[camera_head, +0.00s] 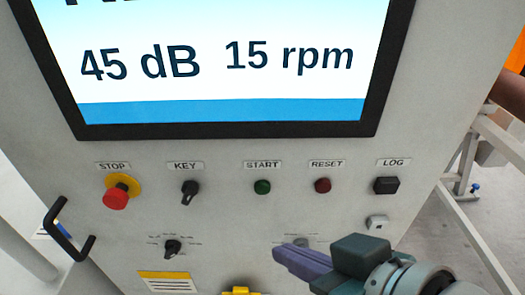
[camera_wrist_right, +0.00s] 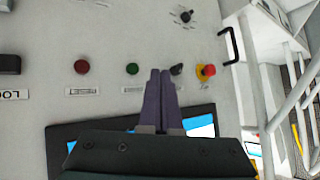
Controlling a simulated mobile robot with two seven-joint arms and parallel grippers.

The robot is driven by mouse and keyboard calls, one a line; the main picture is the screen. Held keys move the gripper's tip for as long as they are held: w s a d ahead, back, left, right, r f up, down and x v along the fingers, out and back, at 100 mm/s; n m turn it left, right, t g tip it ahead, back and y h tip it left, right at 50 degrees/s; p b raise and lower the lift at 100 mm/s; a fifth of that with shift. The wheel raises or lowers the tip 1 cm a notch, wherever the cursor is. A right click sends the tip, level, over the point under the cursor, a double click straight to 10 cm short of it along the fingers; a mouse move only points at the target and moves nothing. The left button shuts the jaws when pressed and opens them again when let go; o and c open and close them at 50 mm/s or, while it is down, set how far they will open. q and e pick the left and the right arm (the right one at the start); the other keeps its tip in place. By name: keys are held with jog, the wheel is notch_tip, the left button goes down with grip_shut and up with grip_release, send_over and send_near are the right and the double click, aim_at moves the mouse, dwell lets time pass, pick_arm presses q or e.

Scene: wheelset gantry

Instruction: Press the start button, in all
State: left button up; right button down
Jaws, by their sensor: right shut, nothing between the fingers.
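The green START button (camera_head: 262,187) sits on the grey panel under its label, between the KEY switch and the RESET button. It also shows in the right wrist view (camera_wrist_right: 132,68), just left of the fingertips. My right gripper (camera_head: 280,252) is shut and empty, its purple fingers together. In the head view its tips are below and slightly right of the START button. In the wrist view the fingertips (camera_wrist_right: 160,72) appear between the START button and the KEY switch. I see no contact with the button; the gap to the panel is hard to judge. My left gripper is not in view.
Near START are the red RESET button (camera_head: 322,185), black KEY switch (camera_head: 189,192), red STOP button (camera_head: 117,195) and black LOG button (camera_head: 386,185). A screen (camera_head: 225,110) reads 45 dB and 15 rpm. A black handle (camera_head: 66,232) stands out at the left. Two knobs are lower.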

aim_at(262, 188)
pick_arm(q)
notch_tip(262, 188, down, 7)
jog(key=b, duration=0.4)
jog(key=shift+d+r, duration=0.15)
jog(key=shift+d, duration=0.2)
pick_arm(e)
jog(key=w+a+f+t+y, duration=0.1)
jog(key=w+a+f, duration=0.1)
jog(key=f, duration=0.4)
jog(key=shift+w+a+n+y, duration=0.25)
jog(key=shift+w+n+y, duration=0.05)
jog(key=shift+w, duration=0.4)
pick_arm(q)
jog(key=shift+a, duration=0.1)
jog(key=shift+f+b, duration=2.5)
jog(key=shift+b, duration=0.25)
pick_arm(e)
jog(key=w, duration=0.8)
jog(key=shift+w, duration=0.4)
jog(key=shift+a, duration=0.1)
